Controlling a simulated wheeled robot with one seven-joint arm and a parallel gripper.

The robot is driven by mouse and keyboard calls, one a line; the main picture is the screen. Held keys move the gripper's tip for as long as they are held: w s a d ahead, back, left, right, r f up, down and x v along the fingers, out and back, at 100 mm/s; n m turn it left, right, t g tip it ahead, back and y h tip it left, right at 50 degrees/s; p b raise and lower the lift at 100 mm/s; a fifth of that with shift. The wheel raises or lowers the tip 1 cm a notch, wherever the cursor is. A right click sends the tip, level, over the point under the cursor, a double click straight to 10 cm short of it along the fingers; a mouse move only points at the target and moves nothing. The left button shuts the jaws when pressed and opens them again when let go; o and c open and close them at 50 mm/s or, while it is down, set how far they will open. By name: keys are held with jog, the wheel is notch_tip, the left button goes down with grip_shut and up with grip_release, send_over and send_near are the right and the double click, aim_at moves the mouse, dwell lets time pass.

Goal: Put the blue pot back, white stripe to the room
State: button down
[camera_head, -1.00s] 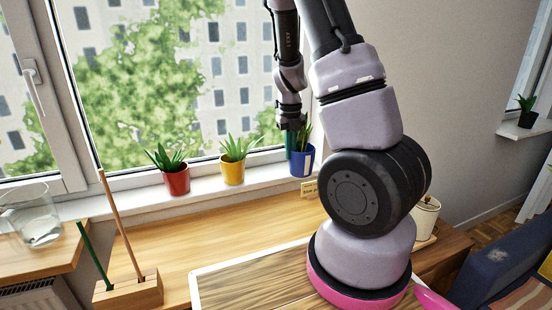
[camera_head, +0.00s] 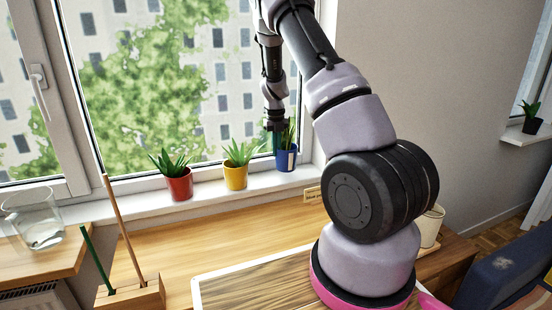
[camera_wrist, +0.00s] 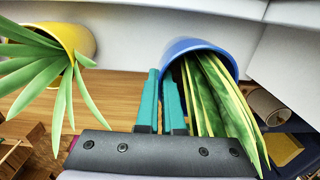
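The blue pot (camera_head: 280,162) with a green plant is at the right end of the windowsill, upright. Its white stripe (camera_head: 291,160) shows on the room side, right of the pot's middle. My gripper (camera_head: 275,133) comes down at the pot's left side. In the wrist view, the teal fingers (camera_wrist: 161,90) straddle the left rim of the blue pot (camera_wrist: 192,45), one outside and one inside, shut on its wall. Leaves hide much of the pot's inside. I cannot tell whether its base touches the sill.
A yellow pot (camera_head: 236,179) and a red pot (camera_head: 178,186) stand left on the windowsill (camera_head: 208,190). The window pane is close behind. Below are a wooden desk (camera_head: 220,232), a small label (camera_head: 312,194) and a block with upright sticks (camera_head: 137,294).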

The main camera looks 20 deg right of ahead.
jog(key=shift+w+f, duration=0.2)
jog(key=shift+f, duration=1.5)
jog(key=shift+f, duration=0.15)
jog(key=c, duration=1)
grip_release()
jog(key=shift+c, duration=0.2)
